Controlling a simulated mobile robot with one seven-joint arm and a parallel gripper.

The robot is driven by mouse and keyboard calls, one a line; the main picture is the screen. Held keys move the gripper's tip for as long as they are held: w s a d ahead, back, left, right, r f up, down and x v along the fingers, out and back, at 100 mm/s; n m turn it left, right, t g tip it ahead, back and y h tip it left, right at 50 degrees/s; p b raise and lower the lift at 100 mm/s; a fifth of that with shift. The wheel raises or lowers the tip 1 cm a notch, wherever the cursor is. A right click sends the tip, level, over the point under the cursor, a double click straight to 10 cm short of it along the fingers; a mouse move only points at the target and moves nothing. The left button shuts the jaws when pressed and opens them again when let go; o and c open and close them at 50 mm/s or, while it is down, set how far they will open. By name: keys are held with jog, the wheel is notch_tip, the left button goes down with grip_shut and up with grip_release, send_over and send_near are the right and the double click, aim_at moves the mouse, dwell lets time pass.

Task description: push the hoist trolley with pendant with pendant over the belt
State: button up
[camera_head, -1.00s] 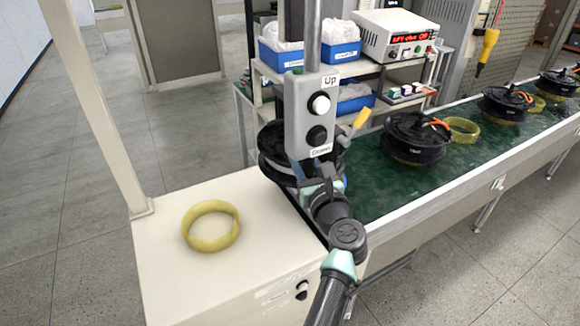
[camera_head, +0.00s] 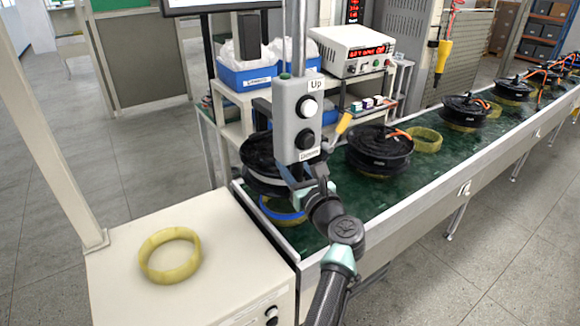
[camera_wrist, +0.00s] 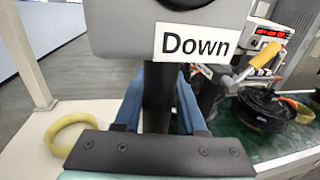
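The hoist pendant (camera_head: 297,122) is a grey box with Up and Down buttons, hanging from a grey pole (camera_head: 296,35) in the head view. The trolley above is out of frame. My gripper (camera_head: 312,188) is at the pendant's lower end. In the wrist view, its blue fingers (camera_wrist: 160,98) lie on both sides of the dark stem (camera_wrist: 158,92) under the pendant's Down label and appear shut on it. A black hub motor (camera_head: 262,150) is behind the pendant, above a blue-and-yellow ring at the near end of the green belt (camera_head: 330,208); its support is hidden.
A white cabinet (camera_head: 190,295) with a yellow ring (camera_head: 170,255) stands at the front left, beside a cream post (camera_head: 50,120). More motors (camera_head: 378,150) sit along the belt to the right. Shelves with blue bins (camera_head: 245,75) and a white power unit (camera_head: 352,48) stand behind.

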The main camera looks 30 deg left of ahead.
jog(key=o, duration=0.3)
jog(key=shift+w+d, duration=0.2)
jog(key=shift+w, duration=0.05)
jog(key=shift+o, duration=0.2)
jog(key=shift+s, duration=0.1)
jog(key=shift+s, duration=0.15)
jog(key=b+v, duration=0.1)
jog(key=v, duration=1.1)
jog(key=shift+d, duration=0.35)
jog(key=shift+s, duration=0.1)
jog(key=d+r+n+t+h, duration=0.3)
jog(key=d+r+n+t, duration=0.25)
jog(key=r+n, duration=0.4)
jog(key=d+r+n+t+h, duration=0.4)
jog(key=d+r+n, duration=0.25)
jog(key=r, duration=0.65)
jog(key=s+d+r+n+t+h, duration=0.4)
jog(key=s+r, duration=0.4)
jog(key=s+d+r+n+t+h, duration=0.4)
jog(key=s+d+r, duration=0.1)
jog(key=s+r, duration=0.3)
jog(key=shift+s+d+r+n, duration=0.3)
jog(key=shift+s+r+n, duration=0.1)
jog(key=shift+r, duration=0.2)
